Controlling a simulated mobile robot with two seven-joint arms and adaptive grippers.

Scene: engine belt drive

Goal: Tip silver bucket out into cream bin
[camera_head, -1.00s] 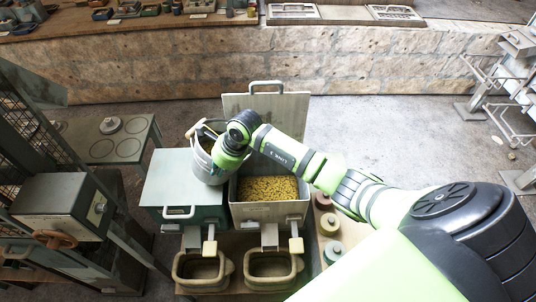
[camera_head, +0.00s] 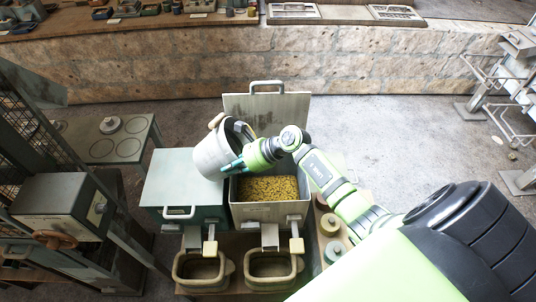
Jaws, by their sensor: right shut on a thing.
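The silver bucket (camera_head: 210,157) is in the air over the right edge of the closed teal bin, beside the cream bin. It is tilted, its mouth toward the upper right and its base toward the lower left. My right gripper (camera_head: 236,164) is shut on the bucket's side. The cream bin (camera_head: 268,212) stands open with its lid raised at the back, and yellow pellets (camera_head: 268,188) lie inside it. The inside of the bucket is mostly hidden. My left gripper is not in view.
The teal bin (camera_head: 182,179) with its lid down stands left of the cream bin. Two tan trays, one of them the left tray (camera_head: 200,284), sit below the chutes. Round tins (camera_head: 331,224) stand to the right. A side table (camera_head: 105,140) is at left.

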